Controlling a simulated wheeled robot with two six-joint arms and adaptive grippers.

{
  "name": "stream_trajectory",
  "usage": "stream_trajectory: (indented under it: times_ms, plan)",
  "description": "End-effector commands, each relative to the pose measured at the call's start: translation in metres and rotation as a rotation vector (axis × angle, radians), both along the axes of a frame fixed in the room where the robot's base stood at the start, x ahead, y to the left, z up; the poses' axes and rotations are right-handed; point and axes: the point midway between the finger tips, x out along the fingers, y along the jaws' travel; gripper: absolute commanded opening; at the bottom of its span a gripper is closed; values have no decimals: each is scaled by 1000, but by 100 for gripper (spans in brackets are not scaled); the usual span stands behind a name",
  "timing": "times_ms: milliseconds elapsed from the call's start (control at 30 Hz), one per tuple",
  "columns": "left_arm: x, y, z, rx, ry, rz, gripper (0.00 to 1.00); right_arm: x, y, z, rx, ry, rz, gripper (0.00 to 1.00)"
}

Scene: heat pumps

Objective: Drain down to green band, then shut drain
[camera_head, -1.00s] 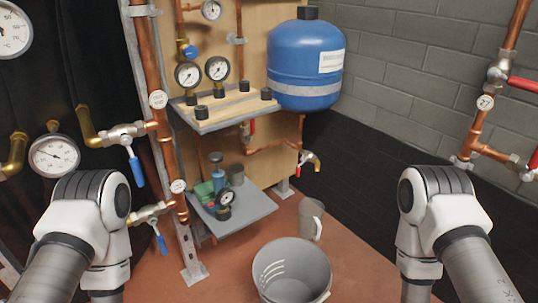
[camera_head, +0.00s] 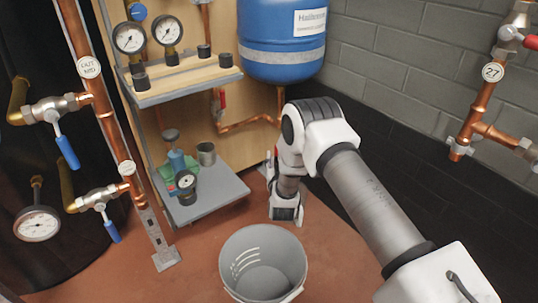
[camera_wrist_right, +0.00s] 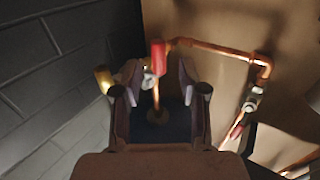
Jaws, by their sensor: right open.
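The drain tap with its red handle (camera_wrist_right: 157,55) shows in the right wrist view, between and beyond my fingers. A brass end (camera_wrist_right: 103,78) shows left of them. In the head view my arm hides this tap. My right gripper (camera_head: 286,210) hangs fingers-down right of the lower shelf; in the wrist view its fingers (camera_wrist_right: 160,92) are apart, with nothing seen held. Contact with the tap cannot be told. Two dial gauges, left (camera_head: 130,37) and right (camera_head: 167,30), stand on the upper shelf; a green band cannot be made out. My left gripper is out of view.
A grey bucket (camera_head: 262,243) stands on the floor in front. The blue vessel (camera_head: 283,35) hangs above my right arm. Another red-handled valve (camera_head: 222,98) sits on the copper pipe. Blue-handled valves (camera_head: 67,152) are at left. The lower shelf (camera_head: 214,196) carries a small gauge (camera_head: 186,180).

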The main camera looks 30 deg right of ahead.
Motion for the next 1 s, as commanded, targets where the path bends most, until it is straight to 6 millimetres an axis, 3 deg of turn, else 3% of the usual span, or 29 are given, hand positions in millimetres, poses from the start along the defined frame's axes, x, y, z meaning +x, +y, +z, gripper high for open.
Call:
stream_trajectory:
  times_ms: [33,200,500,600,633,1000]
  plan:
    - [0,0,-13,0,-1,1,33,9,-6,-6,-1,-3,-2,42]
    - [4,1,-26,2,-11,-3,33,32,-18,-4,0,0,0,42]
    - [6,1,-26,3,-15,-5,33,37,-21,-1,0,4,1,42]
    - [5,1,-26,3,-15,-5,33,37,-21,-1,0,4,1,7]
    - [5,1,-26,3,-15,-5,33,37,-21,-1,0,4,1,0]
    - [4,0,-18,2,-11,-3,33,36,-21,1,0,22,1,0]
